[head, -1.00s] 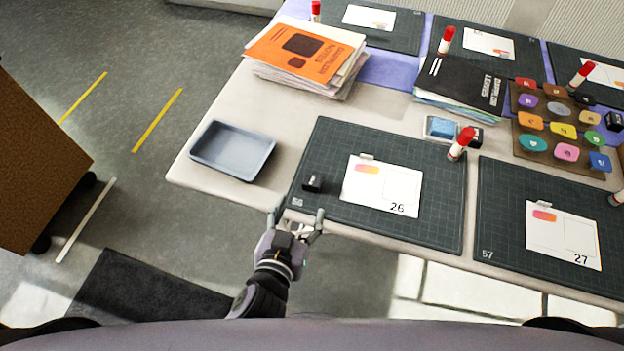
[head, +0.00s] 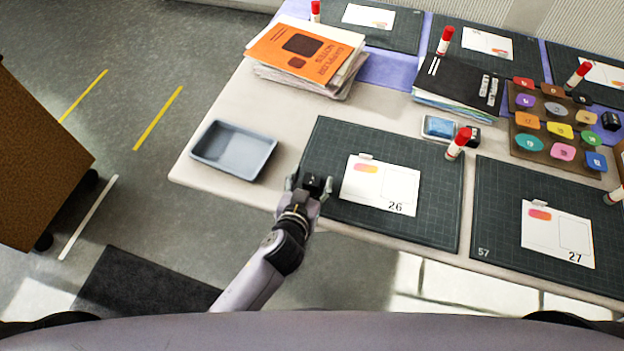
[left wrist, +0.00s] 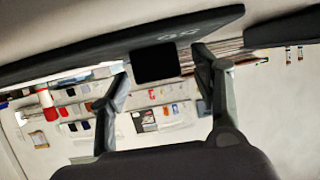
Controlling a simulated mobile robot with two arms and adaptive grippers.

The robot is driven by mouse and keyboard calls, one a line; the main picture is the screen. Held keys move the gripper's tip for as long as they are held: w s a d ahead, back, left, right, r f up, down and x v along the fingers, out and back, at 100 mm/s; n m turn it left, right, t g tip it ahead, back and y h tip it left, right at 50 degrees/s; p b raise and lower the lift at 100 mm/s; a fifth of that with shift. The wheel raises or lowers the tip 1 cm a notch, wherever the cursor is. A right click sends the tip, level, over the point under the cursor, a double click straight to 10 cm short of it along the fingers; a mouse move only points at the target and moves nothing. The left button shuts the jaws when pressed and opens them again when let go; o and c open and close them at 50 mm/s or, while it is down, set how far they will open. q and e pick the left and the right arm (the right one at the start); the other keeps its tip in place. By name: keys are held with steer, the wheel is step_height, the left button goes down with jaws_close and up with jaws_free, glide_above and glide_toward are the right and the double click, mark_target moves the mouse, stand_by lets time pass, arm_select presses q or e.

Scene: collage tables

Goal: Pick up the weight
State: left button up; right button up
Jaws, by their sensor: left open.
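The weight is a small black block (head: 313,183) at the front left corner of the dark cutting mat (head: 330,140) with card 26. My left gripper (head: 309,184) is at that corner, with its fingers spread on either side of the weight and partly covering it. In the left wrist view the weight (left wrist: 155,63) shows as a dark block between the two open fingertips (left wrist: 160,72), with gaps at its sides. My right gripper is in neither view.
A grey tray (head: 233,150) lies left of the mat. Card 26 (head: 381,184) lies on the mat, and a red-capped glue stick (head: 458,143) stands at its back right. A book stack (head: 305,58) is behind. The table's front edge is close below my gripper.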

arm_select(q)
steer(key=shift+c, duration=0.3)
jaws_close()
stand_by(0.5)
